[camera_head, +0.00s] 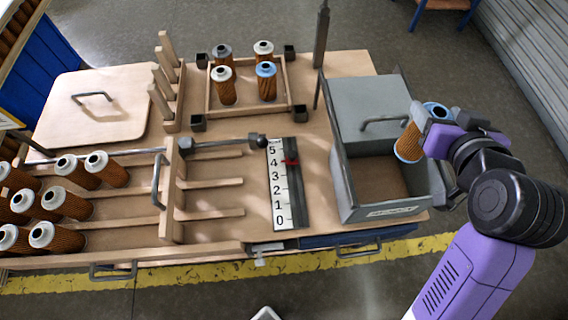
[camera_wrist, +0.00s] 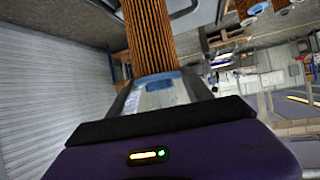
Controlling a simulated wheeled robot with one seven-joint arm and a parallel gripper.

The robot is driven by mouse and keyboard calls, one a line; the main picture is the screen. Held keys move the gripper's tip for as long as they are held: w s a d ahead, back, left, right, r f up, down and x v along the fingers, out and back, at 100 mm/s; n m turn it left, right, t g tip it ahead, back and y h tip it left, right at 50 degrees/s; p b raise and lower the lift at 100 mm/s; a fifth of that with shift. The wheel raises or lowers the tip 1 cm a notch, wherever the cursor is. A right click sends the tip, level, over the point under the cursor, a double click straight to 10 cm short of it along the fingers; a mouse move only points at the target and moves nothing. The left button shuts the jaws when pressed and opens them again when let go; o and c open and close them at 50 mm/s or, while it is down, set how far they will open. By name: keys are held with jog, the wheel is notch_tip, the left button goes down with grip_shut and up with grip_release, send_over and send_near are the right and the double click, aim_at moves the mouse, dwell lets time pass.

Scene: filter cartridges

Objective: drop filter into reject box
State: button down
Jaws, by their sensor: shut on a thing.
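My gripper (camera_head: 424,116) is shut on a filter (camera_head: 408,143) with an orange-brown pleated body and blue end caps. The filter is tilted and hangs above the right side of the grey reject box (camera_head: 345,190). In the wrist view the pleated filter (camera_wrist: 150,38) stands out beyond the jaws, with a blue rim near them. The front part of the box is open and its brown floor shows bare. A grey lid with a handle (camera_head: 368,100) covers the back part.
A wooden tray (camera_head: 246,112) holds several filters, one with a blue cap (camera_head: 266,81). More white-capped filters (camera_head: 60,203) lie in slots at the left. A number scale (camera_head: 280,190) lies left of the box. A wooden lid (camera_head: 92,108) lies at the back left.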

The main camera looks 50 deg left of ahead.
jog(key=shift+f, duration=0.4)
jog(key=shift+r, duration=0.1)
jog(key=shift+c, duration=1.8)
grip_release()
jog(key=shift+s, duration=0.1)
jog(key=b+v, duration=0.1)
jog(key=v, duration=0.6)
jog(key=shift+s+d, duration=0.2)
jog(key=shift+s, duration=0.05)
jog(key=shift+r, duration=0.15)
